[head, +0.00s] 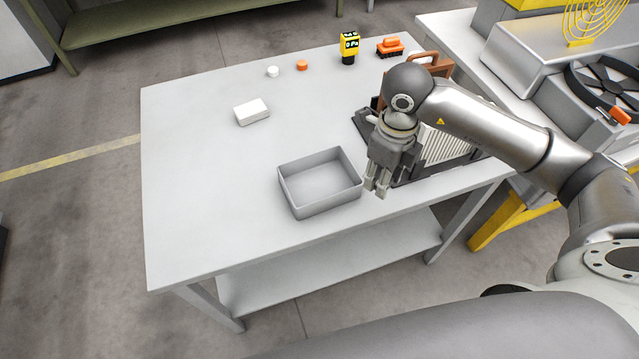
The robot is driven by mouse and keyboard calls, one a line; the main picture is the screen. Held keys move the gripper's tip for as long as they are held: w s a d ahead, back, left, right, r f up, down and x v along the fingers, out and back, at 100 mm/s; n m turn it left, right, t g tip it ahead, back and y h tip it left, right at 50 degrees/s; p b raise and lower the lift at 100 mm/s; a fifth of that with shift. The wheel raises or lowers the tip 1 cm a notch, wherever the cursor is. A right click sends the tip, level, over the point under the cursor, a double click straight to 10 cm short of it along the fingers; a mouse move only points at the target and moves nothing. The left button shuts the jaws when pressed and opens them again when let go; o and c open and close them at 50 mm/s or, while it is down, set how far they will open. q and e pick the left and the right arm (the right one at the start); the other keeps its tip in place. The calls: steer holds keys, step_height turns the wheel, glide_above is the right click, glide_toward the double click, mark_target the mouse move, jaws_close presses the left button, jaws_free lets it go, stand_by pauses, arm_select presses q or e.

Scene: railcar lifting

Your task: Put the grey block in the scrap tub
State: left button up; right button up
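A pale, whitish block (252,111) lies on the left part of the grey-white table; I see no block that is plainly grey. An open grey tub (320,208) stands near the table's front edge and looks empty. My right gripper (377,189) points down just right of the tub's right wall, apart from the pale block. Its fingertips are close together and small, so I cannot tell whether they are open or shut; I see no object clearly between them. My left gripper is not in view.
A dark-framed ribbed item (442,143) is partly hidden behind my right arm. The table's left front (200,210) is clear.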

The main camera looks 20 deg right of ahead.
steer(key=m, duration=0.1)
steer(key=r+m, duration=0.1)
steer(key=m, duration=0.1)
steer(key=w+d+r+m, duration=0.1)
steer(key=shift+r, duration=0.1)
steer(key=shift+a+r+m, duration=0.1)
steer(key=shift+m, duration=0.4)
steer(key=shift+w+a+p, duration=0.2)
steer(key=shift+a+p, duration=0.05)
steer(key=shift+p, duration=0.2)
steer(key=w+a+f+p, duration=0.3)
steer(key=w+a, duration=0.2)
steer(key=a, duration=0.1)
steer(key=p, duration=0.1)
glide_above(320, 189)
steer(key=f, duration=0.5)
steer(key=shift+s+d+f, duration=0.3)
steer(key=shift+s+d, duration=0.05)
steer(key=shift+d, duration=0.05)
steer(key=shift+w+a+f, duration=0.2)
steer(key=shift+a+f, duration=0.1)
steer(key=shift+f, duration=0.15)
step_height(320, 189, down, 3)
steer(key=shift+w+a+f+p, duration=0.1)
steer(key=shift+a+p, duration=0.05)
steer(key=shift+p, duration=0.2)
steer(key=shift+f, duration=0.15)
